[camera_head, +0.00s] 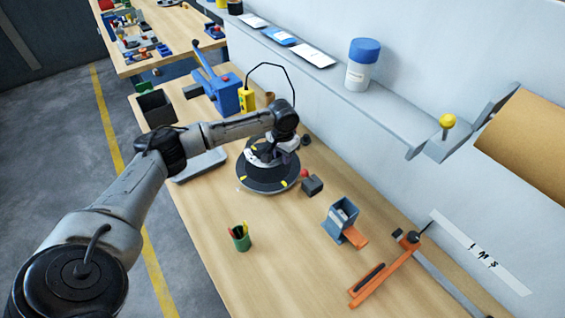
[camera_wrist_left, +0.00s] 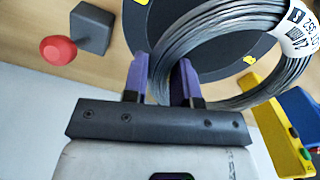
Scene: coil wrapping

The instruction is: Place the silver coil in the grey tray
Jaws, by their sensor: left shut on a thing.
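The silver coil (camera_wrist_left: 215,55) is a ring of grey wire with a white printed label, lying over a dark round turntable with yellow marks (camera_head: 268,187). In the head view the coil (camera_head: 257,156) is partly hidden by my left arm. My left gripper (camera_wrist_left: 164,82) has its purple fingers on either side of the coil's wire bundle and is shut on it; it also shows small above the turntable in the head view (camera_head: 282,156). I cannot tell whether the coil touches the disc. The grey tray (camera_head: 204,166) lies to the left of the turntable, partly behind my left arm. My right gripper is out of view.
A dark box with a red knob (camera_head: 312,185) stands close right of the turntable. A yellow device (camera_head: 246,99) and a blue lever machine (camera_head: 225,95) stand behind. A green pen cup (camera_head: 240,238) is in front. The shelf (camera_head: 385,105) overhangs the right side.

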